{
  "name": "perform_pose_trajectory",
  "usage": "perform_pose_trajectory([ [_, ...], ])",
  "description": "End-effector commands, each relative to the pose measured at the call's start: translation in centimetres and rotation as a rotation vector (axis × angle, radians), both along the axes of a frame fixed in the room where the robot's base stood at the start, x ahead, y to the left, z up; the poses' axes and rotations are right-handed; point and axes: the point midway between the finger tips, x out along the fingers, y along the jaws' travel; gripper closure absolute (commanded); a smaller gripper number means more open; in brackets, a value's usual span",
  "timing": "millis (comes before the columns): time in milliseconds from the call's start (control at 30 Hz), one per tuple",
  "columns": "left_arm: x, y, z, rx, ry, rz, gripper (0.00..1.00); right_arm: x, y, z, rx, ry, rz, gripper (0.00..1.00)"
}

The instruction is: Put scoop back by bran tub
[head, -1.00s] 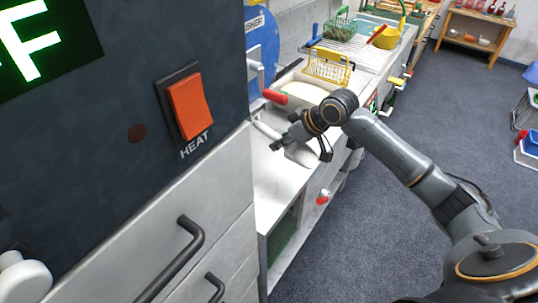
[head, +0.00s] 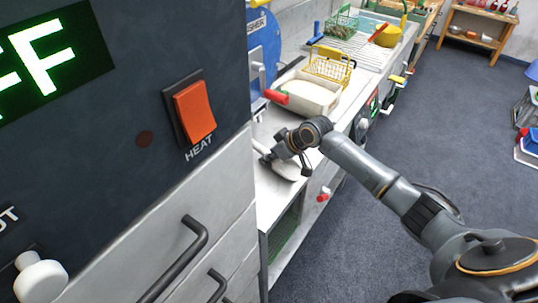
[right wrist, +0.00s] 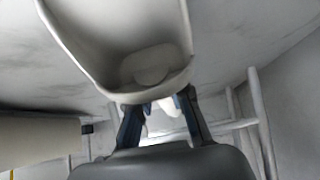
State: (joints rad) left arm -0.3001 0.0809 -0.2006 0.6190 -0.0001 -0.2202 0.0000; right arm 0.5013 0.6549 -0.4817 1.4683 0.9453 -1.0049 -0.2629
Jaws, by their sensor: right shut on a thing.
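My right gripper (head: 271,158) is shut on a whitish scoop (head: 285,170), low over the pale counter near the dark heater panel. Whether the scoop touches the counter cannot be told. In the right wrist view the scoop's empty bowl (right wrist: 125,35) extends upward from between the fingers of my gripper (right wrist: 160,112). A pale rectangular tub (head: 322,105) with whitish contents stands on the counter beyond the gripper; it may be the bran tub. The scoop is apart from it, on its near side. My left gripper is not in view.
A red-ended handle (head: 276,97) juts out beside the tub, near a blue round machine (head: 262,55). A yellow wire basket (head: 330,66) stands behind the tub. The dark panel with an orange heat switch (head: 195,112) closes off the left. The floor at right is open.

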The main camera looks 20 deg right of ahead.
Motion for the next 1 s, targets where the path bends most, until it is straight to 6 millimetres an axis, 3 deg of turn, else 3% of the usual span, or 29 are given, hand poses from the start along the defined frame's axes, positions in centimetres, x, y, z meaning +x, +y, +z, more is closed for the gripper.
perform_pose_trajectory([
  [33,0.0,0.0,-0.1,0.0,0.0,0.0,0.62,0.0,0.0,-0.2,0.001,0.0,-0.001,1.0],
  [67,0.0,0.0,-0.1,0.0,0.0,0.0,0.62,0.0,0.0,-0.2,0.001,0.0,-0.001,0.79],
  [167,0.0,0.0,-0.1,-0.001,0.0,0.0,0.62,0.0,0.0,-0.2,0.001,0.0,-0.001,0.59],
  [567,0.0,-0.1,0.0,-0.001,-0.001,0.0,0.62,-0.2,-0.2,0.3,-0.001,0.001,-0.001,0.58],
  [1000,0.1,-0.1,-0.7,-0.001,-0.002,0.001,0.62,-4.7,-3.0,6.6,-0.002,-0.001,-0.001,0.58],
])
